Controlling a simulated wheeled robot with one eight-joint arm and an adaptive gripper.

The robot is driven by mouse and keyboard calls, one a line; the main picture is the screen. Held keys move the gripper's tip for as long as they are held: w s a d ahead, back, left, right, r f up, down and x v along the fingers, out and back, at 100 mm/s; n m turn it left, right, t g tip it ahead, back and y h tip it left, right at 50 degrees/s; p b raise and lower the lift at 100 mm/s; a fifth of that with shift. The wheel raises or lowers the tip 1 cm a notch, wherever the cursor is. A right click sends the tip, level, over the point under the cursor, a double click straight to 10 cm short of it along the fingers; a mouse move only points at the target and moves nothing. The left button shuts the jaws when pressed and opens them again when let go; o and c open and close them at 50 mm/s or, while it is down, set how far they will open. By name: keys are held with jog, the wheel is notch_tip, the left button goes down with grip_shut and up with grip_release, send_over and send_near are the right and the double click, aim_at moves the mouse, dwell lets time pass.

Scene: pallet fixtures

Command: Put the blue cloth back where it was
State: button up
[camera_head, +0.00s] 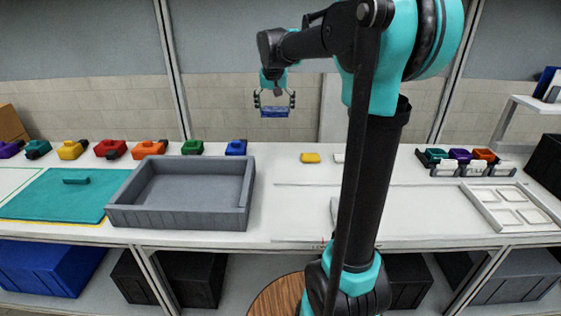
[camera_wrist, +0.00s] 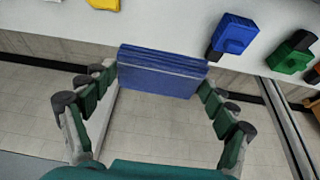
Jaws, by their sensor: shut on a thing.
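The blue cloth (camera_head: 275,112) looks like a small folded stack with layered edges. It also shows in the wrist view (camera_wrist: 162,76), between the fingers. My gripper (camera_head: 274,100) is shut on it and holds it in the air, above and behind the bench's far edge as seen in the head view. The fingers (camera_wrist: 158,90) press on its left and right sides. In the wrist view, pale tiles show behind the cloth. A folded yellow cloth (camera_head: 310,158) lies flat on the bench, beside a white piece (camera_head: 339,157) partly hidden by my arm.
A grey open tray (camera_head: 118,216) stands on the bench, left of centre. A teal board (camera_head: 50,200) lies further left. Coloured blocks, including a blue one (camera_head: 236,147), line the back edge. A white slotted frame (camera_head: 475,198) and a rack (camera_head: 459,171) are right.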

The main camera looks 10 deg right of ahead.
aim_at(275, 159)
jog(key=shift+s, duration=0.2)
notch_tip(275, 159, down, 19)
jog(key=shift+a+f, duration=0.1)
dwell(0.3)
jog(key=o, duration=1)
jog(key=shift+f, duration=0.1)
jog(key=v, duration=1.2)
jog(key=shift+s, duration=0.1)
